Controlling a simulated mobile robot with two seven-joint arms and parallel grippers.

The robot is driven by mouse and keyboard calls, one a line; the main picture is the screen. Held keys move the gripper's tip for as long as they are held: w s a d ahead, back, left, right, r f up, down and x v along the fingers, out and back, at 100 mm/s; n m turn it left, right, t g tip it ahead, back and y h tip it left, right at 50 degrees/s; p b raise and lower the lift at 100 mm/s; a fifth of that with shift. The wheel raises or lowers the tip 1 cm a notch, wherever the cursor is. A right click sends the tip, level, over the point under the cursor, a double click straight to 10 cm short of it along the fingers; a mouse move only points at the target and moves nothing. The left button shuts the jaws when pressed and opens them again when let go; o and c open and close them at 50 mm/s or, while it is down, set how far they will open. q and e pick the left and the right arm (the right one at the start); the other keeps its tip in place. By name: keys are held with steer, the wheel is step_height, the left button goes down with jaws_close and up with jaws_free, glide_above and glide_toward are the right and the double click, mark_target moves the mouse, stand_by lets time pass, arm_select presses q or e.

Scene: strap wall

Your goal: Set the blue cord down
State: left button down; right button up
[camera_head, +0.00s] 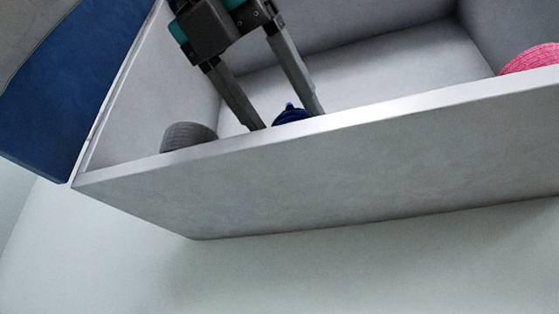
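The blue cord (291,115) is a dark blue coil inside a pale grey open-topped bin. Only its top shows above the bin's near wall; its lower part is hidden. My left gripper (287,119) reaches down into the bin from the upper left, with its two long grey fingers well apart. The blue cord is between the fingertips, close against the right finger, with a narrow gap to the left finger. The near wall hides the fingertip ends, so contact with the cord is not clear. My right gripper is not in view.
A grey coil (189,136) lies in the bin left of the gripper. A pink coil (532,58) lies at its far right. The bin's near wall (330,160) crosses the view. Bare bin floor (400,62) lies between the blue and pink coils. A blue panel (70,80) stands at upper left.

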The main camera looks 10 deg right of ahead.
arm_select(q)
steer(key=shift+f+b, duration=0.4)
steer(key=shift+f, duration=0.15)
jaws_free()
stand_by(0.4)
steer(key=shift+s, duration=0.1)
